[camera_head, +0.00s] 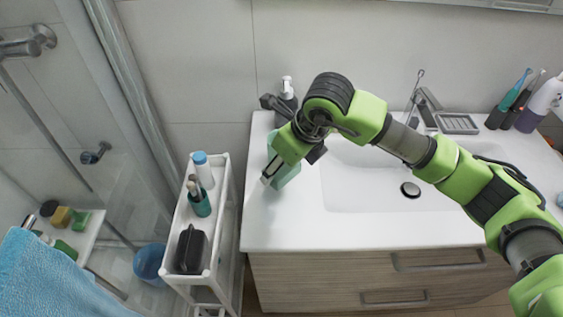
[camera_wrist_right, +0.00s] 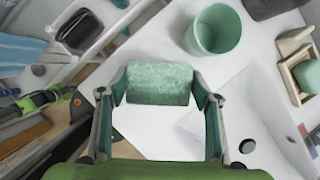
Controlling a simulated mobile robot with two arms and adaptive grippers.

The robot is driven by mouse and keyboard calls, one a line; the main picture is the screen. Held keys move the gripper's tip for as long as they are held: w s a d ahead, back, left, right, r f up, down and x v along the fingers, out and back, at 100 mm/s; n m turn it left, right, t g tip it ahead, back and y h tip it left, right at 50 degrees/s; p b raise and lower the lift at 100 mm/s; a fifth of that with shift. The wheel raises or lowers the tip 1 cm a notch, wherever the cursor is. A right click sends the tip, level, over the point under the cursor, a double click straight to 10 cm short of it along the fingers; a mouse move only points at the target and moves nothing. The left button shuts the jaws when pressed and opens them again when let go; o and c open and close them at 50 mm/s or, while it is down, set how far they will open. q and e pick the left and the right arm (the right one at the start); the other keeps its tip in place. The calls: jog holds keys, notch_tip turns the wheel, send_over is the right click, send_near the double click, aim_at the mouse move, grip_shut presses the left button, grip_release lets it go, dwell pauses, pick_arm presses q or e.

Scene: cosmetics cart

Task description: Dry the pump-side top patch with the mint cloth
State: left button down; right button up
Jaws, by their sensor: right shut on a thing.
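The mint cloth (camera_wrist_right: 158,84) shows as a folded, textured block between the two fingers of my right gripper (camera_wrist_right: 160,98) in the wrist view. The gripper is shut on it. In the head view my right gripper (camera_head: 290,168) is low over the left end of the white countertop (camera_head: 268,222), with mint colour partly hidden around it. I cannot tell whether the cloth touches the top. A pump bottle (camera_head: 287,90) stands at the back, behind the gripper. A faint greyish area (camera_wrist_right: 188,128) shows on the white surface beside the right finger.
A mint cup (camera_wrist_right: 214,32) stands close to the cloth. The basin with its drain (camera_head: 410,189) lies right of the gripper. A white cart (camera_head: 224,187) stands left of the counter, holding a blue-capped bottle (camera_head: 203,172), a brush cup (camera_head: 200,204) and a black bag (camera_head: 191,250). The front-left countertop is clear.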

aim_at(277, 217)
jog(key=shift+f, duration=0.15)
jog(key=shift+w+f, duration=0.1)
jog(key=shift+f, duration=0.2)
notch_tip(277, 217, down, 5)
jog(key=b, duration=0.2)
jog(key=shift+b, duration=0.3)
jog(key=s, duration=0.6)
jog(key=shift+r, duration=0.1)
jog(key=shift+s+b, duration=0.3)
jog(key=shift+s, duration=1.05)
pick_arm(q)
jog(key=f, duration=0.2)
jog(key=a+f, duration=0.1)
jog(key=shift+s+f, duration=0.1)
jog(key=shift+s, duration=0.2)
jog(key=shift+d+f+b, duration=0.1)
jog(key=shift+f+b, duration=0.9)
jog(key=shift+f, duration=0.05)
pick_arm(e)
jog(key=shift+f, duration=0.75)
